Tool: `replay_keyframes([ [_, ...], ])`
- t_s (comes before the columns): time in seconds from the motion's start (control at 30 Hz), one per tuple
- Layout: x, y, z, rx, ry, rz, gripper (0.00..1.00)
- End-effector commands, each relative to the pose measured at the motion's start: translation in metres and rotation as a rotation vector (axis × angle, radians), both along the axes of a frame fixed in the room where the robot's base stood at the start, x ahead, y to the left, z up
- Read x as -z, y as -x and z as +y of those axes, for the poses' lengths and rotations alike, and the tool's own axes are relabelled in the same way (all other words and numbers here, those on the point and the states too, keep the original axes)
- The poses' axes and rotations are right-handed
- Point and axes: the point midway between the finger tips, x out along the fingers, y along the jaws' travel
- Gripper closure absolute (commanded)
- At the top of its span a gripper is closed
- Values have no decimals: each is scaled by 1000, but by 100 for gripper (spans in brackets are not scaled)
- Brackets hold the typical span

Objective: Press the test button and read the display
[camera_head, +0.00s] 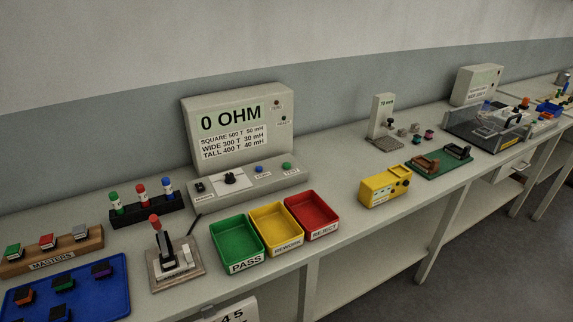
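The tester (186,135) is a grey box with an upright panel and a sloped base on the bench. Its display (231,117) reads "0 OHM" in dark letters on green. A white label (232,142) below lists SQUARE 500 T 50 mH, WIDE 300 T 30 mH and TALL 400 T 40 mH. On the base are a green button (286,166), whose small label looks like TEST, a blue button (259,169) with a label too small to read surely, a black knob (231,178) and a black switch or socket (199,187). My gripper is not in view.
Green PASS (231,262), yellow REWORK (275,246) and red REJECT (318,232) trays stand in front of the tester. A lever fixture (156,282), a MASTERS rack (90,250) and a blue tray (121,309) lie left. A yellow device (375,192) stands right.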

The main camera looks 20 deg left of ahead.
Motion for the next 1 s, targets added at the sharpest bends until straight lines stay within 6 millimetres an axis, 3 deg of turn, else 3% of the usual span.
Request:
replay_keyframes([
  [0.23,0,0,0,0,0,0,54],
  [0.7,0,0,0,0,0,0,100],
  [1.0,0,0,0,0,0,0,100],
])
